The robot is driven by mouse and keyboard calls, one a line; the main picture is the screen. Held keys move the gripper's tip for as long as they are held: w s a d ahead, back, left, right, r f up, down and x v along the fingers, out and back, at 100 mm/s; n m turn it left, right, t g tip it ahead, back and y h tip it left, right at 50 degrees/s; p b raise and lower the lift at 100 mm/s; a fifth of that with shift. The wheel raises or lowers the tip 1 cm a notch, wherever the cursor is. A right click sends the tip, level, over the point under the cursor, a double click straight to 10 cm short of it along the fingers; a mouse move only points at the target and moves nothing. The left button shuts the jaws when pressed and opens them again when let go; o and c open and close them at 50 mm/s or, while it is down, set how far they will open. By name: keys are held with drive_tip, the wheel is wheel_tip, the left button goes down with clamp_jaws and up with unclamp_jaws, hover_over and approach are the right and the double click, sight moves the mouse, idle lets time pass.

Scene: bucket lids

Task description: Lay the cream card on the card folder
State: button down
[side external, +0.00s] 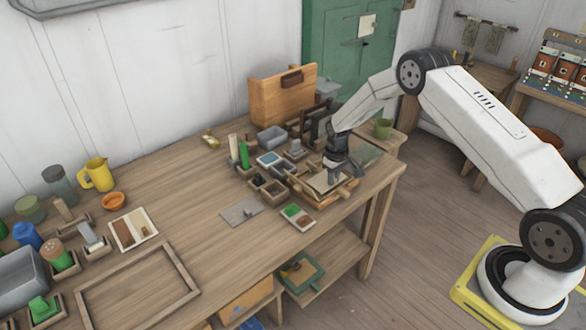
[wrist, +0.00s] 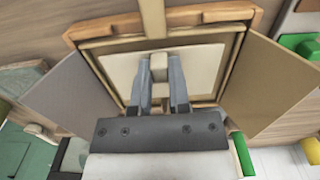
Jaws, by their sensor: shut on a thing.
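The cream card (wrist: 125,68) is a flat pale rectangle with a small block-like knob (wrist: 159,66) on it. My gripper (wrist: 160,80) is shut on that knob. In the side view my gripper (side external: 334,170) points down at the cream card (side external: 318,183) over a shallow wooden tray (side external: 322,203) near the table's right end. The card lies within the tray's frame outline; whether it rests there or is just above, I cannot tell. No other thing is clearly a card folder, so I cannot tell whether this framed tray is it. The gripper hides part of the card.
Slanted panels flank the tray at left (wrist: 72,95) and right (wrist: 272,88). A grey plate with a knob (side external: 241,212) and a small tray with a green piece (side external: 297,216) lie nearby. A wooden box (side external: 283,95) and several small containers stand behind.

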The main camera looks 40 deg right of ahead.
drive_tip(key=shift+f, duration=0.6)
idle(0.4)
drive_tip(key=c, duration=0.5)
unclamp_jaws()
drive_tip(key=shift+c, duration=0.6)
drive_tip(key=shift+r, duration=0.1)
drive_tip(key=shift+r, duration=4.4)
drive_tip(key=shift+r, duration=0.1)
